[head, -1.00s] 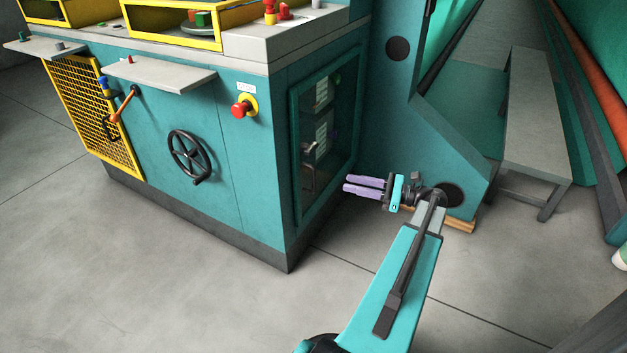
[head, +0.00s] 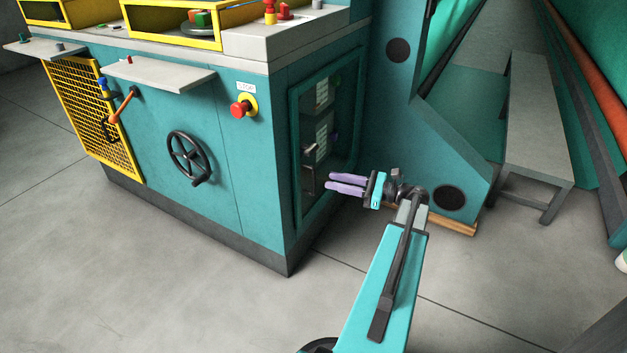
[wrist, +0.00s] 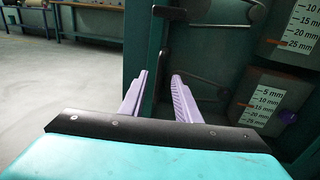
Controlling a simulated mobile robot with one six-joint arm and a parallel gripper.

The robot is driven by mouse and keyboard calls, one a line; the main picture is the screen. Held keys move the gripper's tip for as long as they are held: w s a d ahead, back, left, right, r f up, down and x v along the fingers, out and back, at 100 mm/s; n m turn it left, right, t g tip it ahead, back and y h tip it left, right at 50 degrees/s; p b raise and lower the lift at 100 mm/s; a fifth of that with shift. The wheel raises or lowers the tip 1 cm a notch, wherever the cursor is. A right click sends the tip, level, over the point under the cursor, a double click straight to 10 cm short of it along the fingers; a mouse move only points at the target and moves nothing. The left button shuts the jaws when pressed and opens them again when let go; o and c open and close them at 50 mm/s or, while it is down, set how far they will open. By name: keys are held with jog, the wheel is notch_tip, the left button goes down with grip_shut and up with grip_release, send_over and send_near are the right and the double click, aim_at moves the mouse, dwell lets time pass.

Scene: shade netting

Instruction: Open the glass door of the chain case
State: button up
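The glass door (head: 326,130) of the chain case is shut, with a teal frame and dark glass, on the right side of the teal machine. Its handle (head: 308,174), a small upright bar, stands near the door's left edge. In the wrist view the dark handle (wrist: 164,46) rises ahead, in line with the gap between the fingers. My gripper (head: 329,182) is in front of the door, just right of the handle, its two purple fingers pointing left. In the wrist view the gripper (wrist: 160,78) is open, with nothing visibly gripped. I cannot tell whether the fingers straddle the bar.
Labels with mm marks (wrist: 265,103) show behind the glass. A red stop button (head: 242,107) and a black handwheel (head: 189,158) are on the machine's front. A grey bench (head: 540,130) stands at the right. The floor in front is clear.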

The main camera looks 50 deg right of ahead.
jog(key=b, duration=0.2)
send_over(314, 191)
jog(key=shift+w+d, duration=0.25)
grip_shut()
